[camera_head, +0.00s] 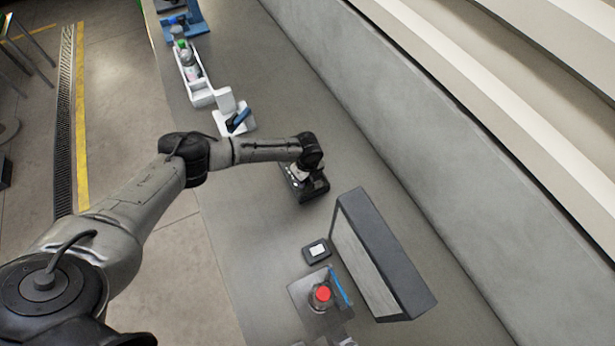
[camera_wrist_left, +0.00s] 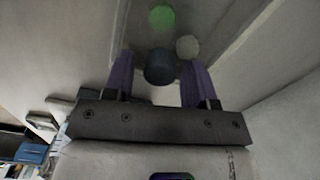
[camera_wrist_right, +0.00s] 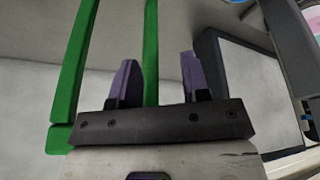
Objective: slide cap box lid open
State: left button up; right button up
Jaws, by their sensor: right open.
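In the left wrist view, a grey box-like recess (camera_wrist_left: 228,22) holds a green cap (camera_wrist_left: 161,17), a white cap (camera_wrist_left: 187,46) and a dark blue cap (camera_wrist_left: 160,67). I cannot make out a separate lid. My left gripper (camera_wrist_left: 158,85) has its purple fingers apart, with the dark blue cap showing between them; I cannot tell whether they touch anything. In the head view my left gripper (camera_head: 305,186) is low over the bench and the box is not clear beneath it. My right gripper (camera_wrist_right: 158,75) is open and empty in its wrist view, outside the head view.
A monitor (camera_head: 385,250) stands on the bench (camera_head: 250,230) near a small black device (camera_head: 317,251) and a red-topped item (camera_head: 321,294). Farther back are a white tray with bottles (camera_head: 201,97) and a blue stand (camera_head: 186,25). Green bars (camera_wrist_right: 72,70) are close to my right gripper.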

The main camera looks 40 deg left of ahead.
pick_arm(q)
grip_shut()
jog(key=shift+s+d+r, duration=0.1)
jog(key=shift+d, duration=0.15)
jog(key=s+d+p, duration=0.1)
jog(key=d, duration=0.2)
jog(key=s+d+p, duration=0.1)
jog(key=d+p, duration=0.1)
jog(key=d, duration=0.1)
jog(key=s+d+p, duration=0.2)
jog(key=d, duration=0.1)
jog(key=shift+d, duration=0.4)
jog(key=shift+s+d, duration=0.1)
jog(key=shift+d, duration=0.15)
jog(key=shift+o, duration=0.8)
grip_release()
jog(key=shift+a, duration=0.1)
